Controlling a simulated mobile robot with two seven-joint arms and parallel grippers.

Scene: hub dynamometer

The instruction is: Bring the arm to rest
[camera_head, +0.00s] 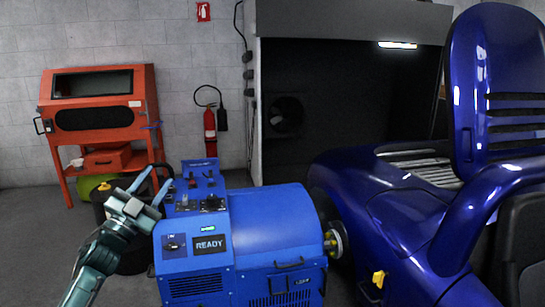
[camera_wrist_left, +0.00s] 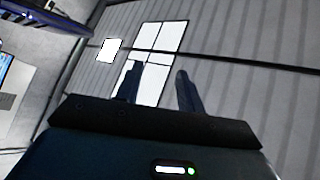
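My left gripper (camera_head: 155,179) is raised at the lower left of the head view, with its fingers pointing up. It appears in front of the left end of the blue hub dynamometer (camera_head: 260,222); I cannot tell whether they touch. In the left wrist view, the two dark fingers of this gripper (camera_wrist_left: 157,76) stand apart with nothing between them. Behind them are a ribbed ceiling and bright panels. The dynamometer carries a display (camera_head: 209,245) reading READY. My right gripper is in neither view.
A blue car (camera_head: 395,215) stands at the right, close to the dynamometer's hub end. An orange cabinet (camera_head: 98,112) stands at the back left. A red fire extinguisher (camera_head: 210,130) hangs on the back wall. Grey floor (camera_head: 35,240) is clear at the left.

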